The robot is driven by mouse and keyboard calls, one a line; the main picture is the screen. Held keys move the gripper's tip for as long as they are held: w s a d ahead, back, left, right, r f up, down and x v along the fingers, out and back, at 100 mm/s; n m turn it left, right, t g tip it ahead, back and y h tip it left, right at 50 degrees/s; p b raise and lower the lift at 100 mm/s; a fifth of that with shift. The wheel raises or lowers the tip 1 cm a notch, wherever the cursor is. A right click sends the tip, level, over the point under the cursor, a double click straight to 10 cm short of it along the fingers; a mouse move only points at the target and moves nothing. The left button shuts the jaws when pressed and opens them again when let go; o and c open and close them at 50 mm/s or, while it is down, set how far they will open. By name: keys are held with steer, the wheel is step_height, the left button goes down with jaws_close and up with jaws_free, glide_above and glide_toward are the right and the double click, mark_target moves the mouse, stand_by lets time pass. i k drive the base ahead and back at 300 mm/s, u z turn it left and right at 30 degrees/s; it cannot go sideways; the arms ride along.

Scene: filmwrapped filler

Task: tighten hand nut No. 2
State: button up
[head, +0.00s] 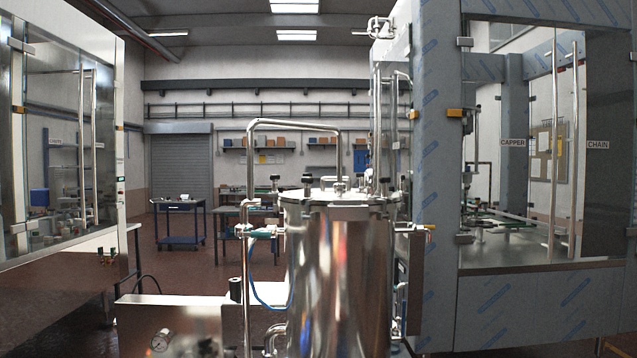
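A polished steel tank (335,275) stands upright in the middle of the head view, with a flat round lid (338,197) on top. Several dark knobs stand around the lid's edge, among them a knob at the left (275,179), one nearer the middle (307,180) and one at the right (384,184). They look like the hand nuts. I see no numbers on them, so I cannot tell which is No. 2 or how tight any is. My gripper is not in view.
A steel pipe (250,160) rises left of the tank and bends over to its lid. A film-wrapped cabinet (436,180) stands close at the right, and a glazed machine (60,150) at the left. A blue cart (180,224) stands behind on open floor.

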mark_target(308, 180)
steer(key=u, duration=0.05)
steer(key=i, duration=1)
